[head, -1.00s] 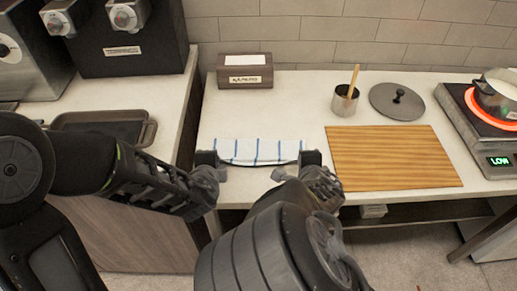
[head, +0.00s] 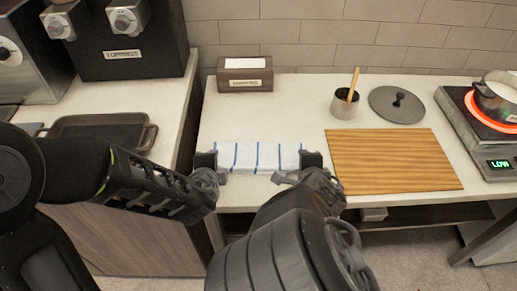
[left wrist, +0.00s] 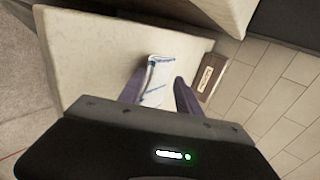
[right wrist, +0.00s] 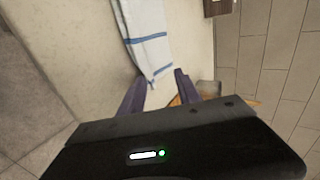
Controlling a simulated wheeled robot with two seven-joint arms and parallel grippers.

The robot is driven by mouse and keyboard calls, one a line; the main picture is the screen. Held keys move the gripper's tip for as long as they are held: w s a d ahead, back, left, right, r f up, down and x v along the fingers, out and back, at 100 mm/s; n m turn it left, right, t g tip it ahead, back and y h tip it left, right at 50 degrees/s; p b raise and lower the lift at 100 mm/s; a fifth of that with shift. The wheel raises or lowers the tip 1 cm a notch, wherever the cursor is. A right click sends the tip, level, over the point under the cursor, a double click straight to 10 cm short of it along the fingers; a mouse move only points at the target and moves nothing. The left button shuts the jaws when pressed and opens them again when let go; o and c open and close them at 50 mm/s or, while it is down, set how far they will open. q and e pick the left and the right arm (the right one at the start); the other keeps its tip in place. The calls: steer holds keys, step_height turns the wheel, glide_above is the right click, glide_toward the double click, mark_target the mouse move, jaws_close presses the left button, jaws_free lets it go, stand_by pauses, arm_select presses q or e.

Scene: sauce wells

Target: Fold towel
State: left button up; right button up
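The white towel (head: 258,157) with blue stripes lies as a narrow strip on the counter near its front edge, with one end at each gripper. My left gripper (head: 206,164) is at its left end; in the left wrist view its fingers stand apart on either side of the towel end (left wrist: 157,85). My right gripper (head: 310,165) is at the right end; in the right wrist view its fingers stand apart with a towel corner (right wrist: 152,72) between them. Whether the towel lies in layers is hard to tell.
A wooden board (head: 392,161) lies right of the towel. Behind stand a napkin box (head: 245,83), a metal cup with a wooden stick (head: 345,104) and a grey lid (head: 397,104). A pot sits on a glowing burner (head: 480,125) at right. A dark tray (head: 100,134) is at left.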

arm_select(q)
step_height(320, 180, up, 8)
steer(key=s, duration=0.2)
arm_select(e)
step_height(320, 180, up, 8)
steer(key=s, duration=0.2)
arm_select(q)
steer(key=shift+d+r, duration=0.1)
arm_select(e)
steer(key=shift+r, duration=0.1)
